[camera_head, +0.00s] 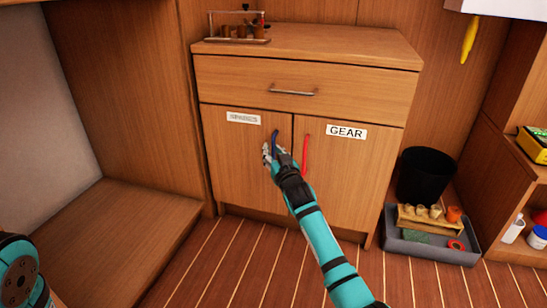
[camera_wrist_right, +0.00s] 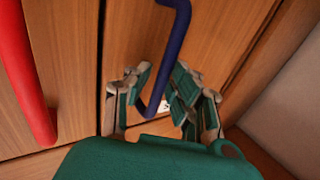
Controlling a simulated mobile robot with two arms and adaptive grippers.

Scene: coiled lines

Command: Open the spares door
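The spares door (camera_head: 234,165) is the left door of the wooden cabinet, under a white label (camera_head: 243,118) too blurred to read surely. It looks closed, flush with the gear door (camera_head: 347,185). Its blue handle (camera_head: 275,138) is a vertical bar near the door's inner edge. My right gripper (camera_head: 270,152) is at the handle's lower part. In the right wrist view the blue handle (camera_wrist_right: 178,50) runs down between the spread fingers of the gripper (camera_wrist_right: 160,95), with a gap to the right finger. My left gripper is out of view.
A red handle (camera_head: 307,155) sits close beside on the gear door. A drawer (camera_head: 305,92) is above, and a small rack (camera_head: 238,28) stands on top. A black bin (camera_head: 426,176) and grey tray (camera_head: 432,246) stand at right. A low wooden ledge (camera_head: 120,240) is at left; floor in front is clear.

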